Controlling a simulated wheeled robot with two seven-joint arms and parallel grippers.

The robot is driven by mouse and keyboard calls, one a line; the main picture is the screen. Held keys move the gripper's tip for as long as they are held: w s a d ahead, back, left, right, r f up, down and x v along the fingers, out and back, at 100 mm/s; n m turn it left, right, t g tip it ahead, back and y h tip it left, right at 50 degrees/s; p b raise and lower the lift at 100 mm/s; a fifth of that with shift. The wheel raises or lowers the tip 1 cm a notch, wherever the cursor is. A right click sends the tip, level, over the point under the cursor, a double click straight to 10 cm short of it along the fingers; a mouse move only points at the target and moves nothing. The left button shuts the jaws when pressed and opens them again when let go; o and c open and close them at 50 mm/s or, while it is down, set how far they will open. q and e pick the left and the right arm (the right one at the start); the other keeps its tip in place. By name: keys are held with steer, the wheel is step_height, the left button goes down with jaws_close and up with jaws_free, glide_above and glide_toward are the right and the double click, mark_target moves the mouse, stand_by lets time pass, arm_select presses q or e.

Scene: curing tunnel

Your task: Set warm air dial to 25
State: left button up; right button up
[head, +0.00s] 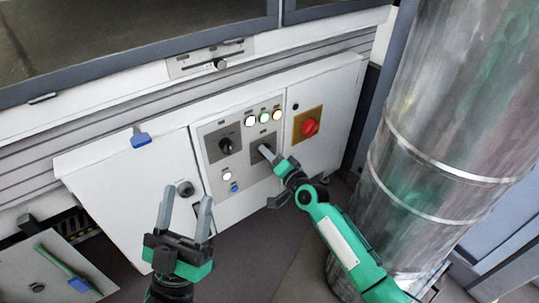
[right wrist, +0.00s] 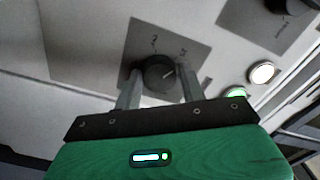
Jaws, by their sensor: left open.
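The control panel has two dark dials on grey plates. The left dial (head: 226,146) stands free. My right gripper (head: 268,154) is at the right dial and largely hides it in the head view. In the right wrist view this dial (right wrist: 158,72) is a round dark knob with a pale pointer line on a grey plate. My right gripper's two fingers (right wrist: 158,88) stand on either side of the knob, very close to it; whether they press on it I cannot tell. The plate's labels are too small to read. My left gripper (head: 187,198) is open and empty, low in front of the cabinet.
Lit lamps (head: 264,116) sit above the right dial. A red rotary switch (head: 310,127) on a yellow plate is to the right. A blue-tipped handle (head: 140,138) juts out at the left. A large metal duct (head: 440,130) stands right of my right arm.

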steer(key=o, duration=0.4)
steer(key=shift+s+a+r, duration=0.1)
steer(key=shift+a, duration=0.2)
steer(key=shift+c, duration=0.2)
arm_select(q)
steer(key=shift+a, duration=0.1)
arm_select(e)
steer(key=shift+d, duration=0.15)
arm_select(q)
steer(key=shift+r, duration=0.1)
arm_select(e)
steer(key=shift+d, duration=0.1)
arm_select(q)
steer(key=w+d+f+g+p, duration=0.2)
steer(key=d+f+g, duration=0.2)
steer(key=f, duration=0.6)
steer(key=g, duration=0.2)
steer(key=shift+f+g, duration=0.15)
steer(key=shift+g, duration=0.25)
arm_select(e)
steer(key=v, duration=1.3)
steer(key=shift+s, duration=0.3)
arm_select(q)
steer(key=shift+s+a+r, duration=0.25)
steer(key=shift+s+a, duration=0.05)
steer(key=shift+s, duration=0.1)
arm_select(e)
steer(key=shift+d+r, duration=0.1)
